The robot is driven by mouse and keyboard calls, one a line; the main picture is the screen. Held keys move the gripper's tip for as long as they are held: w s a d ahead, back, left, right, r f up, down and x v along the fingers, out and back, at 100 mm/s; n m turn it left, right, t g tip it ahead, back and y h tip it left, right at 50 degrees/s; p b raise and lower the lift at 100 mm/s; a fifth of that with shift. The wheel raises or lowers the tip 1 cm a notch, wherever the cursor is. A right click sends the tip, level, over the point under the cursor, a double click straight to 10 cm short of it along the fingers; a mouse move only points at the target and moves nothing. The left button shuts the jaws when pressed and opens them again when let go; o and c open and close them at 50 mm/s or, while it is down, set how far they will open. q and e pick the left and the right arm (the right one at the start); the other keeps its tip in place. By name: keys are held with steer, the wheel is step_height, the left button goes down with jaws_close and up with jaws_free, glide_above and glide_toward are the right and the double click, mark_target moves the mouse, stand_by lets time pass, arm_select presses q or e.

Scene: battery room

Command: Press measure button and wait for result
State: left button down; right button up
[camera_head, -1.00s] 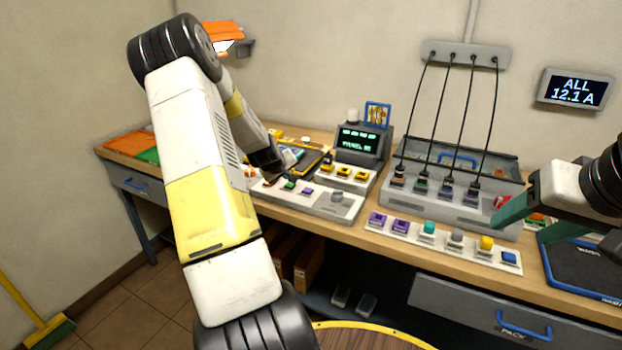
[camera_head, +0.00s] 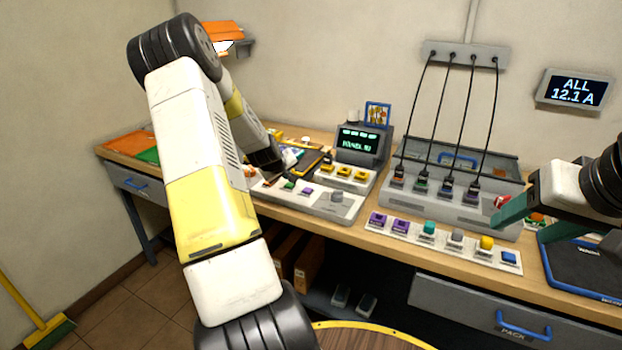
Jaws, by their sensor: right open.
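A grey tester with a dark screen (camera_head: 361,143) stands at the middle of the bench; its green text is too small to read surely. Yellow buttons (camera_head: 343,172) sit on a block before the screen. A lower grey panel (camera_head: 322,206) carries a green button (camera_head: 289,186), a purple button (camera_head: 308,191) and a grey knob (camera_head: 336,197). Which one is the measure button I cannot tell. My left arm reaches over to the panel's left end; its gripper is mostly hidden there, and contact cannot be told. My right gripper (camera_head: 530,222) is open, teal fingers apart, above the bench at right.
A charger (camera_head: 460,205) with several cabled cells stands right of the tester. A strip of coloured blocks (camera_head: 443,243) lies before it. A blue-edged dark mat (camera_head: 585,272) is at right. A wall display (camera_head: 575,89) reads ALL 12.1 A. An orange sheet (camera_head: 130,143) lies far left.

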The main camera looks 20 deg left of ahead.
mark_target(289, 186)
stand_by(0.4)
arm_select(q)
steer(key=shift+f, duration=0.4)
steer(key=shift+f, duration=0.4)
stand_by(0.5)
steer(key=shift+r, duration=0.8)
steer(key=shift+r, duration=0.1)
steer(key=shift+r, duration=2.45)
